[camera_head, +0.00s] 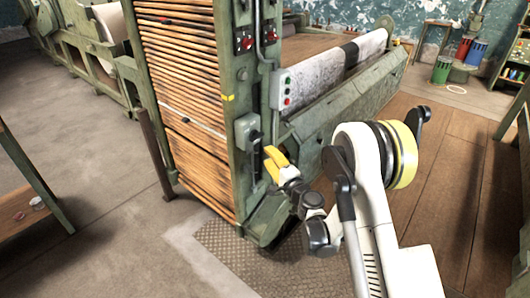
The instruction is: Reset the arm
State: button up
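My white arm with a yellow band rises at the right of the camera_head view and bends over toward the machine. My gripper (269,160), with yellow parts, is at the end of the grey wrist. It is close to the green post, just right of and below a grey switch box (247,131) with a dark lever (256,154). I cannot tell whether the gripper touches the lever. The fingertips are small and partly merge with the post, so their opening is unclear. No held object shows.
A green machine with a slatted wooden stack (184,75) and a pale roller (340,75) fills the middle. A push-button box (286,90) is on its frame. A bench (22,208) stands at left, and coloured bins (441,69) at back right.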

dwell(0.4)
jog(key=s+d+r+n+g+h, duration=0.1)
jog(key=s+d+r+n+g, duration=0.1)
jog(key=s+r+n, duration=0.35)
jog(key=s+d+r+n+g+h, duration=0.1)
jog(key=s+d+r+n+g, duration=0.15)
jog(key=s+r, duration=0.6)
jog(key=s+d+n+g+h, duration=0.1)
jog(key=s+d+h, duration=0.1)
jog(key=s+d, duration=0.3)
jog(key=s+d+f+n+g+h, duration=0.1)
jog(key=s+d, duration=0.4)
jog(key=s, duration=0.6)
jog(key=s+d+n+g+h, duration=0.2)
jog(key=s+d+h, duration=0.2)
jog(key=s, duration=0.5)
jog(key=shift+d+f, duration=0.15)
jog(key=shift+d, duration=0.8)
